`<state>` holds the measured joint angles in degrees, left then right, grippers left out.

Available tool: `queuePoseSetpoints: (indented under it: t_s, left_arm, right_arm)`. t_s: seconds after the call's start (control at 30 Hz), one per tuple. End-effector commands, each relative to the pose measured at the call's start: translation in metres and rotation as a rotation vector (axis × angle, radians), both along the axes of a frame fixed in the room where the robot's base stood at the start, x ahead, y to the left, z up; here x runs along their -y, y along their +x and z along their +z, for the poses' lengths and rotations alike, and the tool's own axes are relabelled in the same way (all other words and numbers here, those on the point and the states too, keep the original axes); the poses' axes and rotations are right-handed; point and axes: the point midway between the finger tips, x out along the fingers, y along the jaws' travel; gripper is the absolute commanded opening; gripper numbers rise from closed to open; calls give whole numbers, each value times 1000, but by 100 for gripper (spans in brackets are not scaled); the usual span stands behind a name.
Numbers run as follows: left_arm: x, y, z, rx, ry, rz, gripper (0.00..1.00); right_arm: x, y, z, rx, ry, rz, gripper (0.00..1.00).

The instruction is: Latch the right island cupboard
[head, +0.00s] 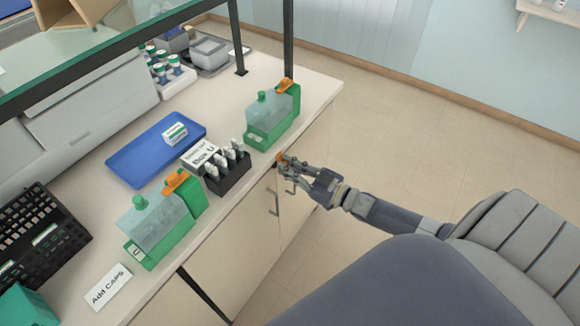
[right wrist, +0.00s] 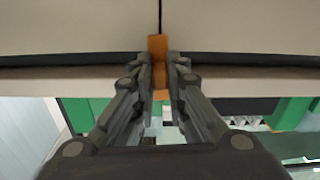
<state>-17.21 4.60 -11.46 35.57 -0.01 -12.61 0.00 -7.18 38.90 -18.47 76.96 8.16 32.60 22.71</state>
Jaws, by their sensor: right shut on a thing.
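The island cupboard (head: 262,230) has pale doors under the counter's front edge, with dark bar handles (head: 273,202). An orange latch (head: 280,157) sits at the top of the doors, just under the counter edge. My right gripper (head: 286,165) is at the latch, reaching in from the right. In the right wrist view, the fingers (right wrist: 158,75) are shut on the orange latch (right wrist: 157,45), which lies across the dark gap line between the two doors. The doors look closed. My left gripper is not in view.
On the counter (head: 318,88) stand two green tanks with orange clips, one near (head: 158,228) and one far (head: 270,118). A dark rack of bottles (head: 228,180), a blue tray (head: 125,160) and an "Add CAPS" card (head: 108,287) are also there. The floor (head: 400,130) to the right is clear.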

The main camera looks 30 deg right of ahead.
Motion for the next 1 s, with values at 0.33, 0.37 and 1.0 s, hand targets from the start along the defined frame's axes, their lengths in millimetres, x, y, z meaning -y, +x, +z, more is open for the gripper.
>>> queuePoseSetpoints:
  t_s: [0.33,0.37,1.0]
  left_arm:
    - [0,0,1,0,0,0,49]
    - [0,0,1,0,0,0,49]
    - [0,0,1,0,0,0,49]
  right_arm:
    - [0,1,2,-26,77,1,0]
    - [0,1,2,-27,78,1,0]
    - [0,1,2,-29,80,0,33]
